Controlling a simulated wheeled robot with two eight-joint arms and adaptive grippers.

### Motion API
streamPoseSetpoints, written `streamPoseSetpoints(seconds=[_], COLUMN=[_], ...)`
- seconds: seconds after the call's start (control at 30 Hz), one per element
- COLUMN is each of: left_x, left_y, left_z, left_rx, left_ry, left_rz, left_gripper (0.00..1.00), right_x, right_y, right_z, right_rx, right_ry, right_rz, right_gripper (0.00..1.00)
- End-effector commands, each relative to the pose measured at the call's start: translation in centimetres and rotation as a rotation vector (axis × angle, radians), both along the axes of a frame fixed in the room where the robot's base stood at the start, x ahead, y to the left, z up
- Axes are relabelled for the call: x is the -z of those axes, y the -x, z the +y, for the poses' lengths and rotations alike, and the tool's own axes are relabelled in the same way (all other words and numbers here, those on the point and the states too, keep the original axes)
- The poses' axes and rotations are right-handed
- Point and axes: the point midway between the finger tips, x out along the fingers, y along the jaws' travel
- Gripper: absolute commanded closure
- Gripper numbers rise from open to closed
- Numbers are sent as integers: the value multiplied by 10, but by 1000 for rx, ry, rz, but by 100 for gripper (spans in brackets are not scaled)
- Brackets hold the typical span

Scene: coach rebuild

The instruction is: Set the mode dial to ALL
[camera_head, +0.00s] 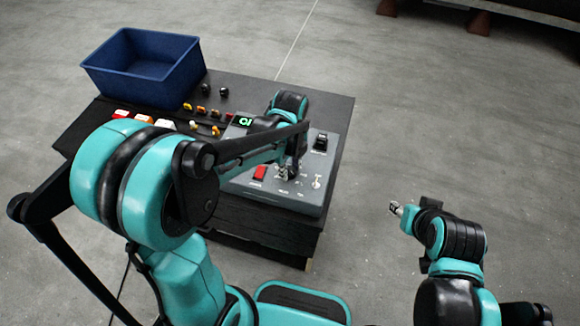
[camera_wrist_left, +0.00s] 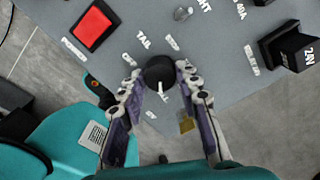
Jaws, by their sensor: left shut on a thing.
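The mode dial (camera_wrist_left: 159,72) is a round black knob with a white pointer mark on the grey panel (camera_wrist_left: 215,55). In the left wrist view its pointer points down and slightly right. My left gripper (camera_head: 284,172) is shut on the dial, one finger on each side. In the head view the gripper and arm mostly hide the dial. My right gripper (camera_head: 397,208) is off to the right of the panel, away from it; its jaw opening is too small to judge.
A red rocker switch (camera_head: 259,172), a black block switch (camera_head: 320,142) and a small toggle (camera_head: 317,182) sit near the dial. A blue bin (camera_head: 150,68) stands at the back left. Floor to the right is clear.

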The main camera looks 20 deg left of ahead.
Motion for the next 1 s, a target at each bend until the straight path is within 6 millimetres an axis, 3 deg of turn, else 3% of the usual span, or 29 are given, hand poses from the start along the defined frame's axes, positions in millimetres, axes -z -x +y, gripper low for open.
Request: streamPoseSetpoints(seconds=[0.13, 0.17, 0.2, 0.23, 0.63, 1.0], left_x=[1, 1, 1, 1, -8, -84], left_y=[1, 1, 1, 1, 0, 0], left_z=[0, 0, 0, 0, 0, 0], left_rx=[1, 1, 1, 0, -1, 0], left_ry=[0, 0, 0, 0, 0, 0], left_rz=[1, 1, 1, 1, 0, 0], left_gripper=[96, 60, 49, 46, 46, 46], right_x=[0, 0, 0, 0, 0, 0], right_y=[0, 0, 0, 0, 0, 0], right_z=[0, 0, 0, 0, 0, 0], right_rx=[0, 0, 0, 0, 0, 0], right_ry=[0, 0, 0, 0, 0, 0], right_rz=[0, 0, 0, 0, 0, 0], right_gripper=[60, 60, 60, 60, 60, 60])
